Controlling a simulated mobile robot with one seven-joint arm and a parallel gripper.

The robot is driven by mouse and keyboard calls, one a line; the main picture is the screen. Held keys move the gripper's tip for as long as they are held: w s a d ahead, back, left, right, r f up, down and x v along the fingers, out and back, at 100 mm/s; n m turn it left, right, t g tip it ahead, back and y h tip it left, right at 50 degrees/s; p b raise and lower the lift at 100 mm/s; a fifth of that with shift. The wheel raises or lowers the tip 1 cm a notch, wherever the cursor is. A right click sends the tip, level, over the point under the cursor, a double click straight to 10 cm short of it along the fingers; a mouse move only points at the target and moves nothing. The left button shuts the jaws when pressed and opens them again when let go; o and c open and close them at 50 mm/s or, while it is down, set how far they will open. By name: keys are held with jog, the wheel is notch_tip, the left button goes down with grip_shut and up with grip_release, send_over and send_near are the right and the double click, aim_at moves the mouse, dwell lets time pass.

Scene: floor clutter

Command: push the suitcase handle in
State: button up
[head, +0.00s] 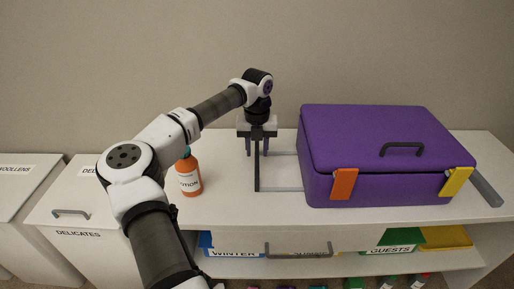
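A purple suitcase (390,150) lies on the white cabinet top, lid closed. Its pull-out handle sticks out to the left: two pale rods (281,189) joined by a dark crossbar (257,177). My gripper (257,153) points down at the far end of the crossbar. Its two fingers look apart, one on each side of the bar; whether they touch it I cannot tell. The far end of the crossbar is partly hidden by my gripper. A dark carry handle (402,148) is on the lid, with an orange latch (344,183) and a yellow latch (456,182) at the front.
An orange lotion bottle (188,180) stands left of the handle, close behind my arm. A grey bar (487,188) lies against the suitcase's right side. Below are a drawer handle (298,249) and labelled bins (390,249). The wall is behind.

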jog(key=shift+f, duration=0.15)
jog(key=shift+c, duration=0.4)
grip_shut()
jog(key=d, duration=0.5)
jog(key=shift+o, duration=0.4)
grip_release()
notch_tip(320, 180, up, 14)
jog(key=shift+b, duration=0.45)
